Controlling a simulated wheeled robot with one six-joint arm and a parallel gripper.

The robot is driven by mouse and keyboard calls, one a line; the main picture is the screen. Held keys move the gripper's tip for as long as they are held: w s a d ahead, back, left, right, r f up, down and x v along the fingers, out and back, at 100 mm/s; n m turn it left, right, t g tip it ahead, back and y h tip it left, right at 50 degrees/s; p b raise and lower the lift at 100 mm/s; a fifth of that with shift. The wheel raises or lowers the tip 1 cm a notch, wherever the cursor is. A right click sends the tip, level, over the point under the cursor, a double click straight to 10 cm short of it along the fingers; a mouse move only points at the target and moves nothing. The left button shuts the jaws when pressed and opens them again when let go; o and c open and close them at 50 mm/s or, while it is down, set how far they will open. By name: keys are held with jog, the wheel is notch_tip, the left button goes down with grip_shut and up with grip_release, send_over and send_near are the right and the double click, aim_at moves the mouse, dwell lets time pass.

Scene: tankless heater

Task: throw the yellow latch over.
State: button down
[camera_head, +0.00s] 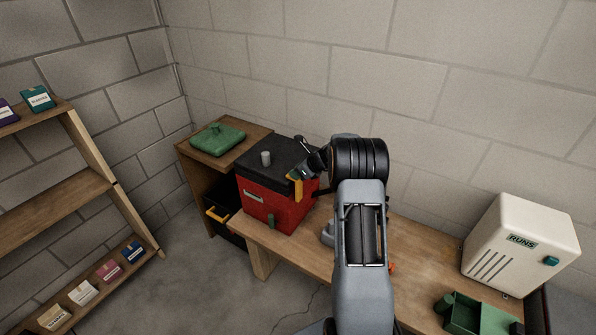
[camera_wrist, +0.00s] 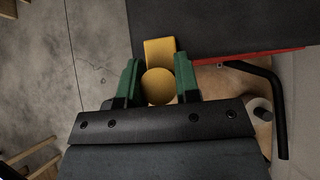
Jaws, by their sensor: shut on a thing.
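In the wrist view the latch shows as a flat yellow plate (camera_wrist: 160,50) with a round yellow knob (camera_wrist: 158,82) nearer to me. My gripper (camera_head: 299,174) reaches the latch from the upper right. Its two green fingers (camera_wrist: 158,85) are shut on the knob, one on each side. In the head view the gripper and arm hide part of the lid and of the box's right side.
The box stands at the left end of a wooden bench (camera_head: 415,245). A black bent handle (camera_wrist: 279,105) juts out beside the box, right of my gripper in the wrist view. A white heater marked RUNS (camera_head: 522,244) and a green tray (camera_head: 480,315) are at the right.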

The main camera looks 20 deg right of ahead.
jog(key=c, duration=1)
grip_release()
jog(key=shift+w+a, duration=0.15)
jog(key=shift+a, duration=0.05)
jog(key=shift+o, duration=0.9)
jog(key=shift+d, duration=0.15)
jog(key=b+v, duration=0.2)
jog(key=v, duration=1.2)
jog(key=shift+f, duration=0.1)
